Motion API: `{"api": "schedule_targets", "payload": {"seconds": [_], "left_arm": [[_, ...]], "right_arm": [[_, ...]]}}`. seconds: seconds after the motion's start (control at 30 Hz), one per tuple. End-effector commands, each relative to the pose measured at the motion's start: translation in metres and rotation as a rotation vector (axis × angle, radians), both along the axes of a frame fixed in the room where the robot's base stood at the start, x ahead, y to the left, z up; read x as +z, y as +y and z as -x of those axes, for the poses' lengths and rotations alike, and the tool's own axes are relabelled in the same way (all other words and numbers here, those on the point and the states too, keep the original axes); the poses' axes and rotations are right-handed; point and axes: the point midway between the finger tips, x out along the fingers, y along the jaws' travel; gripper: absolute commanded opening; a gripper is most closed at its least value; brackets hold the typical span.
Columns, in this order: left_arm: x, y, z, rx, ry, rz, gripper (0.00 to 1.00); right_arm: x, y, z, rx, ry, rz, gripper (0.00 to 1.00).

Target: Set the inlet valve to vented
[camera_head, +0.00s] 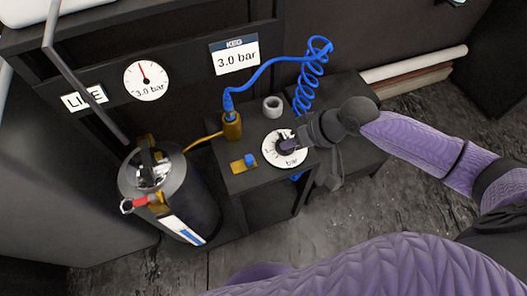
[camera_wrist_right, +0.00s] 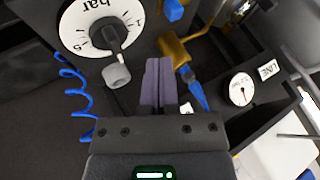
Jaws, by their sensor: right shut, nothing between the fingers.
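A brass block with a blue knob (camera_head: 248,160) sits on the black stand left of the white bar dial (camera_head: 270,155); I cannot tell whether it is the inlet valve. The blue knob also shows at the top of the right wrist view (camera_wrist_right: 173,10). A red lever (camera_head: 137,203) is on the steel-topped tank (camera_head: 194,190). My right gripper (camera_head: 287,144) is over the dial in the head view and hides part of it. In the wrist view its purple fingers (camera_wrist_right: 158,85) are shut and empty, apart from the dial's black knob (camera_wrist_right: 114,36). My left gripper is not in view.
A brass fitting (camera_head: 232,125) with a coiled blue hose (camera_head: 309,85) stands behind the dial, near a grey ring (camera_head: 272,107). A gauge (camera_head: 146,80), a LINE label (camera_head: 85,97) and a 3.0 bar display (camera_head: 235,55) are on the back frame. A grey bar slants above the tank.

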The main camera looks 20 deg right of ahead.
Motion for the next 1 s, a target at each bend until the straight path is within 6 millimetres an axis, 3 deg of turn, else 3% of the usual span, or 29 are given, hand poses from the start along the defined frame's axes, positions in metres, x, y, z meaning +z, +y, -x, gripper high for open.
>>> {"api": "schedule_targets", "payload": {"seconds": [0.13, 0.53, 1.0], "left_arm": [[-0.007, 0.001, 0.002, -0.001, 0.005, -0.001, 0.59], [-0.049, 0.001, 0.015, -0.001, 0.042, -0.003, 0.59], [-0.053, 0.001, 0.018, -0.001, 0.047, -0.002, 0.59]], "right_arm": [[-0.011, 0.005, -0.003, 0.001, 0.003, -0.003, 0.00], [-0.073, 0.042, -0.029, 0.003, 0.004, -0.001, 0.00], [-0.080, 0.049, -0.035, 0.002, 0.000, 0.001, 0.00]]}}
